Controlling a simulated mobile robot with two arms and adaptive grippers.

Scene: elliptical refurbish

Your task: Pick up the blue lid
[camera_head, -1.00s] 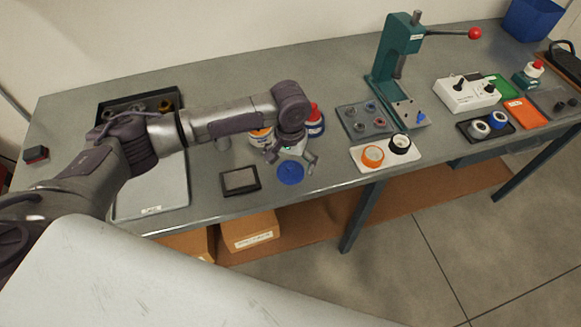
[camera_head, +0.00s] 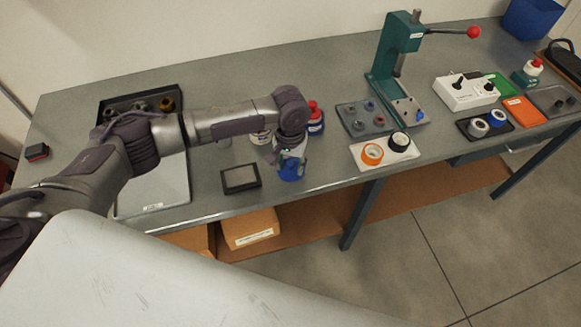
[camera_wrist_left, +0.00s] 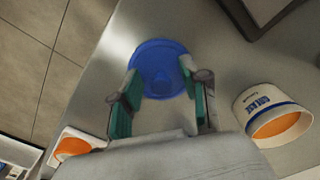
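The blue lid (camera_head: 291,172) is a round disc near the front edge of the grey workbench. In the left wrist view the lid (camera_wrist_left: 160,58) shows a raised round middle. My left gripper (camera_head: 291,160) points down over the lid. In the left wrist view its two teal-padded fingers (camera_wrist_left: 160,82) stand apart, with the near part of the lid between their tips. I see no clear grip; whether the pads touch the rim I cannot tell. The gripper partly hides the lid in the head view. My right gripper is not in view.
A white grease tub (camera_wrist_left: 268,117) with an orange inside stands beside the gripper. A blue bottle with a red cap (camera_head: 315,120) is just behind. A dark square frame (camera_head: 240,178) lies to the left. A white tray with orange and black rings (camera_head: 385,157) lies to the right.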

